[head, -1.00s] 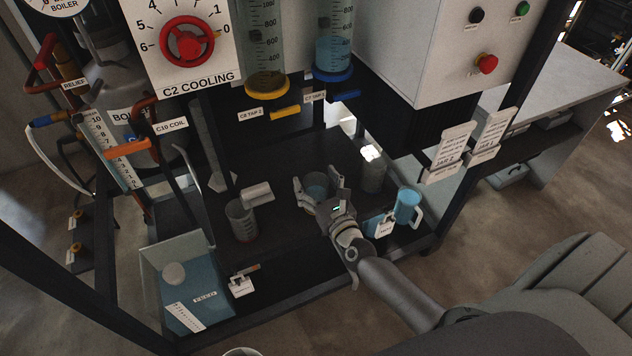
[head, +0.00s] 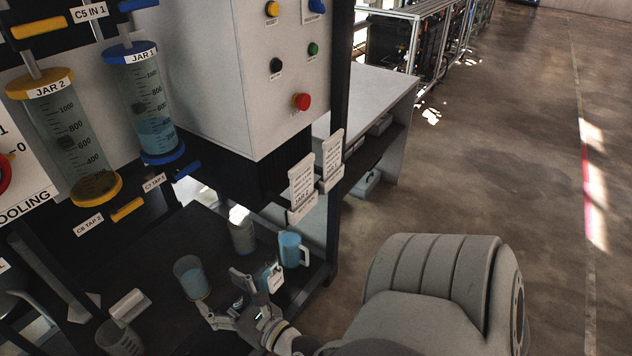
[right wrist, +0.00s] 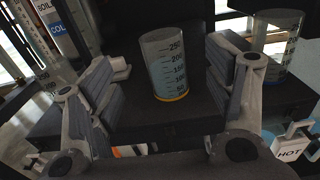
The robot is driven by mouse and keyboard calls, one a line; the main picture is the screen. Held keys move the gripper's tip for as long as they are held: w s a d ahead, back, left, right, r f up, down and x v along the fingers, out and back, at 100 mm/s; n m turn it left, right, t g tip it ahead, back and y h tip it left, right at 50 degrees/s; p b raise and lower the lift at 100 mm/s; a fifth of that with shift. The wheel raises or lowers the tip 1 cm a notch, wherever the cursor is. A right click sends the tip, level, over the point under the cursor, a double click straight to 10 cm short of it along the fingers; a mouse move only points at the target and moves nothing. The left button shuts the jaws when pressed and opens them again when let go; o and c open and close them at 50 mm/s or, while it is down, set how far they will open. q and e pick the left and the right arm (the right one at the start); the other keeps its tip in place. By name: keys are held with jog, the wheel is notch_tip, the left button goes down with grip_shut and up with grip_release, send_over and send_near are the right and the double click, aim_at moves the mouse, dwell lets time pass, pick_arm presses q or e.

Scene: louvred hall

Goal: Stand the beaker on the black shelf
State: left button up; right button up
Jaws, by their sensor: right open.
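The beaker (head: 191,278) is clear, with black graduations and a little bluish liquid. It stands upright on the black shelf (head: 165,255). My right gripper (head: 221,291) is open just in front of it, to its lower right in the head view, apart from it. In the right wrist view the beaker (right wrist: 165,65) shows whole, its base on the dark surface, with the spread fingers on either side of the picture and clear of it. My left gripper is not in view.
A blue mug (head: 290,250) with a white handle stands right of the gripper, near a "HOT" tag (right wrist: 289,153). Another beaker (head: 117,338) is at lower left. Jars (head: 145,105) and taps hang above; label plates (head: 302,190) hang at right.

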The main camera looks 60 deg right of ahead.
jog(key=w+a+n+y, duration=0.35)
jog(key=a+n, duration=0.55)
jog(key=n, duration=1)
jog(key=s+d+f+n+g, duration=0.1)
jog(key=s+f+n+g, duration=0.35)
jog(key=f, duration=0.75)
jog(key=s+f+n+g, duration=0.3)
jog(key=f+n, duration=0.2)
jog(key=f, duration=0.6)
jog(key=s+d+f+n+g, duration=0.1)
jog(key=s+f+n+g, duration=0.2)
jog(key=s+f, duration=0.4)
jog(key=s+d+f+n+g+h, duration=0.1)
jog(key=s+d+f+n+g, duration=0.1)
jog(key=s+f, duration=0.6)
jog(key=s+d+f+n+g+h, duration=0.1)
jog(key=s+f+n+g, duration=0.3)
jog(key=s, duration=1.3)
notch_tip(320, 180, down, 3)
jog(key=shift+d+f+n, duration=0.15)
jog(key=shift+d+n, duration=0.25)
jog(key=shift+n, duration=0.45)
